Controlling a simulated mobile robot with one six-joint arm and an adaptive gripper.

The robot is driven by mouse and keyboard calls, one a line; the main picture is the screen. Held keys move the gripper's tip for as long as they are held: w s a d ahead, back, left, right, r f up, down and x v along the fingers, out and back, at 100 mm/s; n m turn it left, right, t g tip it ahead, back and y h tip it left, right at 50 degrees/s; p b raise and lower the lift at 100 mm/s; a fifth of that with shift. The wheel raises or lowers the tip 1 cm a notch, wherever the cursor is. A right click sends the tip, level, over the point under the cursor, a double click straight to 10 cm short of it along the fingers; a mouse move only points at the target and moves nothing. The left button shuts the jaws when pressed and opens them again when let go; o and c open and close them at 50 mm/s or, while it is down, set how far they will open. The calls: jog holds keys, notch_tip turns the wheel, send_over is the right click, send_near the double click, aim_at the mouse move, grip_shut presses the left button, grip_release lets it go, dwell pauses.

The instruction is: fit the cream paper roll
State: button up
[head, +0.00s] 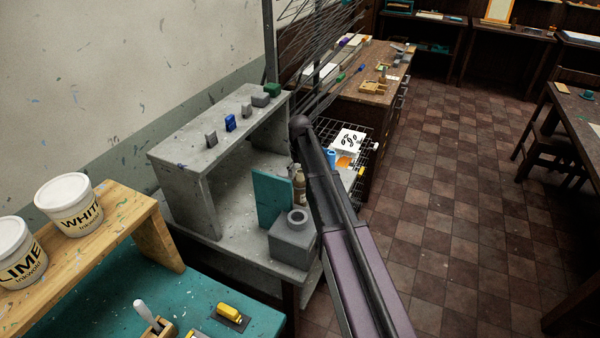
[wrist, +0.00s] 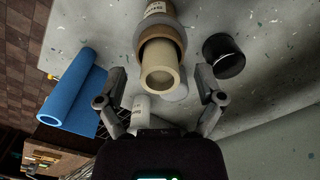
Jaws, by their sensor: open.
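In the wrist view my gripper (wrist: 161,74) is open, with one finger on each side of a cream cylinder (wrist: 159,66) with a round, hollow-looking end facing the camera. This looks like the cream paper roll. Gaps show between it and both fingertips; its depth relative to them is hard to judge. A brown band and a labelled cream part show behind it; I cannot tell whether these belong to it. In the head view, small tan items (head: 299,180) stand beside my arm, which hides my gripper.
A blue roll (wrist: 72,92) lies left of my gripper and a black cylinder (wrist: 223,54) stands right. White cylinders show below. In the head view, a teal panel (head: 273,203) and a grey block (head: 292,243) are close to my arm, below a grey shelf (head: 205,150).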

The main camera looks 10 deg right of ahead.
jog(key=shift+r, duration=0.15)
notch_tip(320, 180, up, 18)
jog(key=p, duration=1.8)
jog(key=shift+s+f, duration=0.1)
jog(key=shift+f, duration=0.15)
dwell(0.4)
